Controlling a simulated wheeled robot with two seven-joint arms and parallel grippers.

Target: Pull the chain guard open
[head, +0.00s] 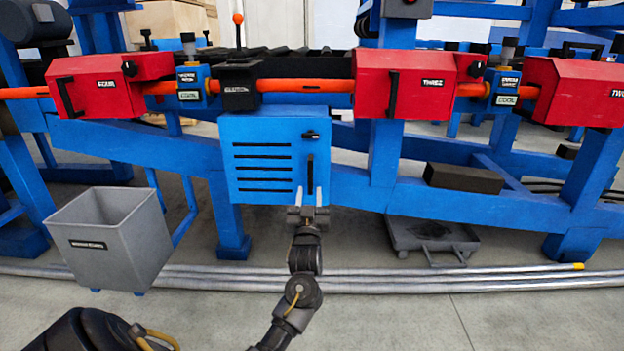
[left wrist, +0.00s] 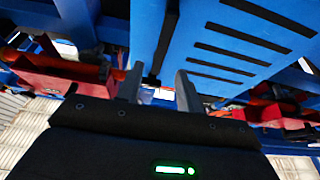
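The chain guard (head: 262,160) is a blue panel with several dark horizontal slots. It hangs below the orange rail and looks closed against the frame. A black vertical handle (head: 310,170) is at its right side, with a small black latch (head: 310,135) above. My left gripper (head: 308,193) is just below and in front of the handle, its two pale fingers apart. In the left wrist view the open fingers (left wrist: 159,76) point at the panel (left wrist: 225,40), and the dark handle bar (left wrist: 165,45) lines up between them. I cannot tell whether they touch it. My right gripper is not in view.
Red guards (head: 405,83) and the orange rail (head: 305,86) run above. A grey bin (head: 112,240) stands at the left. Long metal pipes (head: 400,279) lie on the floor below the gripper. A grey low cart (head: 432,235) sits behind them, right.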

